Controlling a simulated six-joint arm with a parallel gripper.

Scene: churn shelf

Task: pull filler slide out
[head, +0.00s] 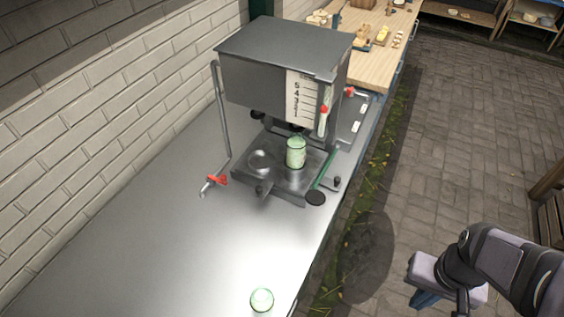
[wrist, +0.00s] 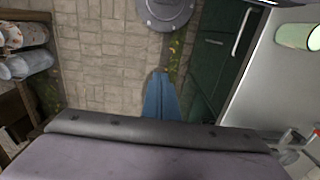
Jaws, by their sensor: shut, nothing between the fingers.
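The grey filler machine (head: 262,70) stands on the metal counter, with a numbered scale on its front right. Under it is a flat metal slide plate (head: 278,178) with a round recess at left and a pale green glass jar (head: 295,155) standing at right. Dark round knobs (head: 316,198) show at the plate's front edge; I cannot tell which belongs to the slide. My gripper (head: 424,299) is at lower right over the paving, well apart from the filler. In the wrist view its blue fingers (wrist: 160,95) are together and empty. The slide is not recognisable there.
A second glass jar (head: 262,300) stands on the counter's near edge. A wooden table (head: 376,60) with goods lies behind. The counter (head: 150,235) is bare at front left.

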